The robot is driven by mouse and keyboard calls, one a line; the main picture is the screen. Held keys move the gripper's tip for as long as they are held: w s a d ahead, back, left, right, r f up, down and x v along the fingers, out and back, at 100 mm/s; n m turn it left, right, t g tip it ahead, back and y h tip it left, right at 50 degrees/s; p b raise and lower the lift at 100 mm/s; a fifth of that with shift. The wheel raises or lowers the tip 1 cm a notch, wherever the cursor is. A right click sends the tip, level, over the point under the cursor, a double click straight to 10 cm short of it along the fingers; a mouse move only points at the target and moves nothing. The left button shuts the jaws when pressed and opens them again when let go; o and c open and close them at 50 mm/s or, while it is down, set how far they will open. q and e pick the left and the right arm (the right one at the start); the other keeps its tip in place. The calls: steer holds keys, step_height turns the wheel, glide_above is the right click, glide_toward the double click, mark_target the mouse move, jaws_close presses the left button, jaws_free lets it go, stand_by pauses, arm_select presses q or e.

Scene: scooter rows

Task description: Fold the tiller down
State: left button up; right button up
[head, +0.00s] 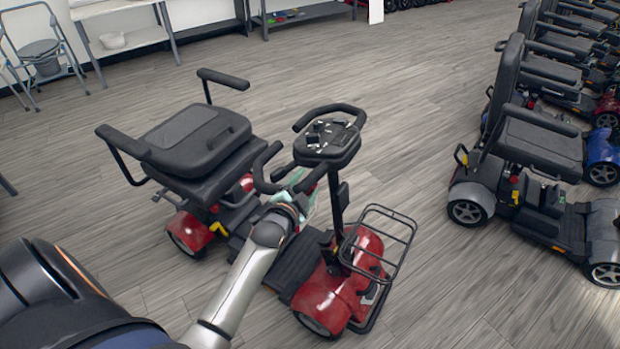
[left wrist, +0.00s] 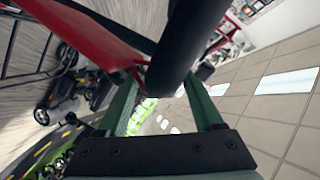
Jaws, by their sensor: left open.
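A red scooter (head: 352,285) stands in the middle of the head view. Its tiller (head: 338,205) stands upright, topped by a dark control head (head: 327,140) with looped handlebars. My left gripper (head: 304,190) is at the seat side of the tiller, just below the control head, partly hidden by my wrist. In the left wrist view its two green fingers (left wrist: 163,98) stand apart, with a thick black bar (left wrist: 188,45) at or between their tips. I cannot tell whether they touch it. A red part shows beside the bar. My right gripper is in neither view.
The scooter's black seat (head: 195,140), its backrest lying flat, is left of the tiller. A wire basket (head: 392,240) is at the front. More scooters (head: 545,150) line the right side. Shelves (head: 125,38) and a walker stand at the back left. The wood floor between is clear.

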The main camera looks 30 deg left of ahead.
arm_select(q)
steer(key=shift+w, duration=0.35)
jaws_close()
stand_by(0.5)
stand_by(0.8)
